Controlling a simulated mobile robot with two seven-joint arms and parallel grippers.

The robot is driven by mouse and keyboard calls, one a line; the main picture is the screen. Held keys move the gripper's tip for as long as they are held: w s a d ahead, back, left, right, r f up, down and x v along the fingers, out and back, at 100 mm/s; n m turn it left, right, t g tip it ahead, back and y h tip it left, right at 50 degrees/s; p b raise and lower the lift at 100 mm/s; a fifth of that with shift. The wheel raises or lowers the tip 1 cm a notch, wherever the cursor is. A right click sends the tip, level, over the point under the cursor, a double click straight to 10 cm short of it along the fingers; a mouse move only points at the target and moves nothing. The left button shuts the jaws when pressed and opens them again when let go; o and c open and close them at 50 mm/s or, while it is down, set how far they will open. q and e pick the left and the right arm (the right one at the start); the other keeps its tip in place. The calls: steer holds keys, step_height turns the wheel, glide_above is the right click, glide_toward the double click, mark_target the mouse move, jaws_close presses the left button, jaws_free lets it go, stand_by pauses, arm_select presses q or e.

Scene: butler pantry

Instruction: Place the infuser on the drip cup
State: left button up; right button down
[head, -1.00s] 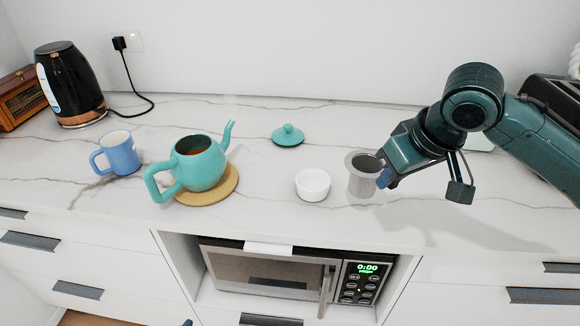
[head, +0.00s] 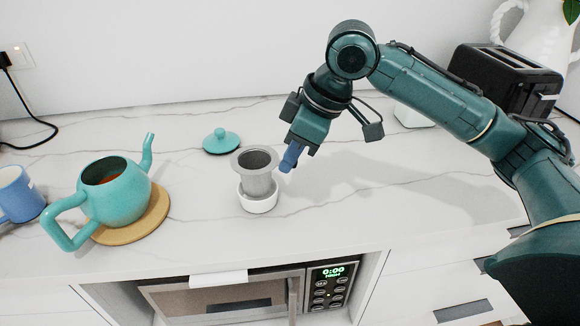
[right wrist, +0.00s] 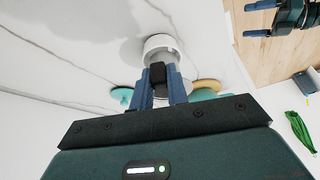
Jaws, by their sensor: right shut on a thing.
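The grey metal infuser (head: 259,183) is upright directly over the small white drip cup (head: 259,204). Its lower end meets or overlaps the cup's rim; I cannot tell whether it rests there or hangs just above. My right gripper (head: 288,160) reaches in from the right and is shut on the infuser's side. In the right wrist view, the fingers (right wrist: 160,90) close around a dark piece by the infuser, with the white cup (right wrist: 158,41) beyond. My left gripper (right wrist: 260,19) shows only in the right wrist view, with its fingers apart and empty.
A teal teapot (head: 122,201) stands on a round wooden trivet (head: 150,222) to the left, near a blue mug (head: 18,196). The teal lid (head: 221,141) lies behind the cup. A black toaster (head: 505,80) stands at the back right. The counter right of the cup is clear.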

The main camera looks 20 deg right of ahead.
step_height(320, 180, down, 3)
steer(key=shift+r, duration=0.15)
arm_select(q)
steer(key=shift+f, duration=0.2)
steer(key=shift+r, duration=0.1)
arm_select(e)
steer(key=c, duration=1.4)
jaws_free()
arm_select(q)
steer(key=shift+a, duration=0.1)
arm_select(e)
steer(key=shift+o, duration=0.2)
arm_select(q)
steer(key=shift+s+r+p, duration=0.1)
steer(key=shift+r+p, duration=0.2)
steer(key=shift+p, duration=0.4)
arm_select(e)
steer(key=v, duration=1.2)
